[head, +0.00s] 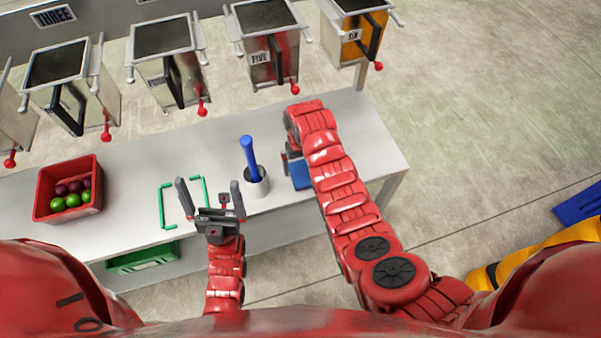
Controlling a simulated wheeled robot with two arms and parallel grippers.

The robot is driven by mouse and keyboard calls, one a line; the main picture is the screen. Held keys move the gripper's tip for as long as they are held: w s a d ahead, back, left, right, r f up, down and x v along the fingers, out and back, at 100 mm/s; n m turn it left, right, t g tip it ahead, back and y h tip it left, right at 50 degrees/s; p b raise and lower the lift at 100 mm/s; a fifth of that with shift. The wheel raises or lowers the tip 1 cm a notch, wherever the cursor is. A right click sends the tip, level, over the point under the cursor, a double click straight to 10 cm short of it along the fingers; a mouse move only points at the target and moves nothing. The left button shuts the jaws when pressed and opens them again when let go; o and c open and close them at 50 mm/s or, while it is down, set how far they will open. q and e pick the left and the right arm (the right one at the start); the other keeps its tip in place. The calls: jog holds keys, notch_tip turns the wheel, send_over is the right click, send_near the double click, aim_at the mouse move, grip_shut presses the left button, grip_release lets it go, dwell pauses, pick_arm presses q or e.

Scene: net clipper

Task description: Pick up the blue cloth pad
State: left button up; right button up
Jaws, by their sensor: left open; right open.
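Green corner marks (163,205) lie on the table (130,185). A red crate (41,204) of green and purple balls stands left. Metal boxes with red knobs line the back.

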aim_at(301, 173)
jog(key=shift+f+p, duration=0.4)
jog(key=shift+f, duration=0.2)
jog(key=shift+w+f, duration=0.1)
jog(key=shift+f, duration=1.2)
jog(key=shift+c, duration=0.2)
jog(key=c, duration=1.3)
jog(key=shift+o, duration=0.2)
jog(key=shift+r, duration=0.15)
